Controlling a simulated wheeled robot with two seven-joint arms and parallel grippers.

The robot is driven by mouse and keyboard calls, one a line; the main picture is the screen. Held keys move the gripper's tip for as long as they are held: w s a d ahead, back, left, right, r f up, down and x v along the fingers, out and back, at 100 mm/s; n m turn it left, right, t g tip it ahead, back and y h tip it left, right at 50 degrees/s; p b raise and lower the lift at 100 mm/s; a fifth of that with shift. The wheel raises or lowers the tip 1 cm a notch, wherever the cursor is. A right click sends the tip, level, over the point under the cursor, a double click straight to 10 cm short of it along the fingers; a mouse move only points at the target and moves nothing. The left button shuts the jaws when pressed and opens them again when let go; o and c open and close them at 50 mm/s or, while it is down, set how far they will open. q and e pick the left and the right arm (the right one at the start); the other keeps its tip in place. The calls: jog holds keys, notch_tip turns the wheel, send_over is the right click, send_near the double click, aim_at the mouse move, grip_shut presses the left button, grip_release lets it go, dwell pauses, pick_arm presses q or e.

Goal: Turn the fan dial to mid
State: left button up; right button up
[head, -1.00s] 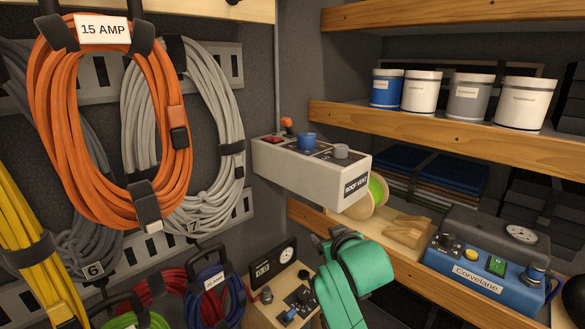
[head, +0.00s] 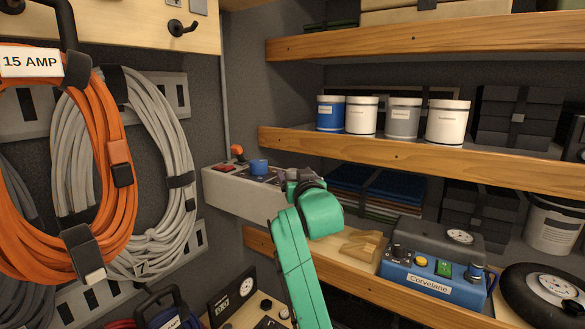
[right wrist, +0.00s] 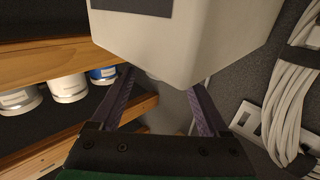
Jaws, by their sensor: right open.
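A pale grey control box (head: 228,193) is mounted by the corner. Its top panel carries a blue knob (head: 259,167), a red switch (head: 224,168) and an orange-tipped lever (head: 237,151). I cannot read which control is the fan dial. My green right arm covers the box's right end, its front label and the area of the grey knob. My right gripper (right wrist: 163,105) is open and empty in the right wrist view, its two fingers apart close to the box (right wrist: 185,35). In the head view its fingertips are hidden behind the wrist. My left gripper is out of view.
Orange (head: 117,190) and grey (head: 165,150) cords hang at the left. Wooden shelves with several cans (head: 403,118) are at the right. A blue Corvelane unit (head: 430,280) sits on the lower shelf. A small panel with a gauge (head: 235,295) is below the box.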

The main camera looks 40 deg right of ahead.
aim_at(294, 173)
jog(key=shift+x, duration=1.55)
jog(key=shift+a, duration=0.1)
grip_shut()
